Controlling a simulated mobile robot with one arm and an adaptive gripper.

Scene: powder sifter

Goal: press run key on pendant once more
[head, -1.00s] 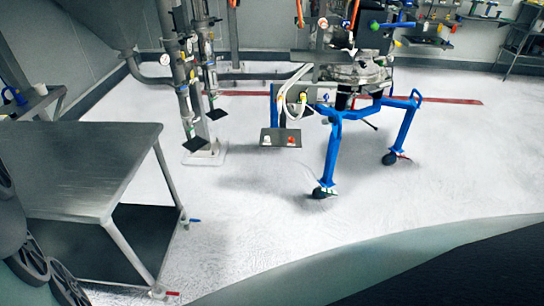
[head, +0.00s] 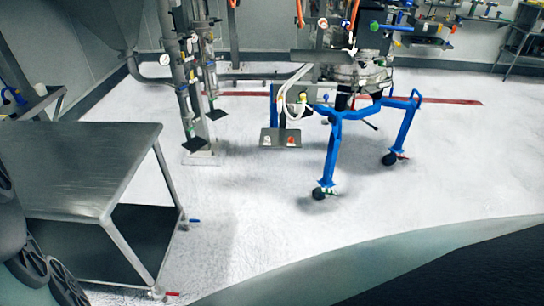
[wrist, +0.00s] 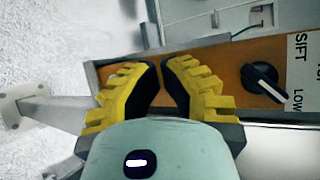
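In the wrist view, an orange panel (wrist: 228,66) with a metal frame lies just beyond my fingertips. It carries a black selector knob (wrist: 263,83) with a white pointer line, and a white label (wrist: 303,75) reading "SIFT" and "LOW" at its right. I cannot tell whether this is the pendant. My gripper (wrist: 161,66) has yellow ribbed fingers with black pads, closed to a thin gap at the tips with nothing between them. The tips overlap the panel's left part in the picture; contact is unclear. No run key can be made out; the fingers hide part of the panel.
In the head view, the blue wheeled frame (head: 335,150) carries the sifter machinery (head: 355,75). A steel table (head: 75,165) stands at left, pipes (head: 185,90) behind. The white floor between is clear.

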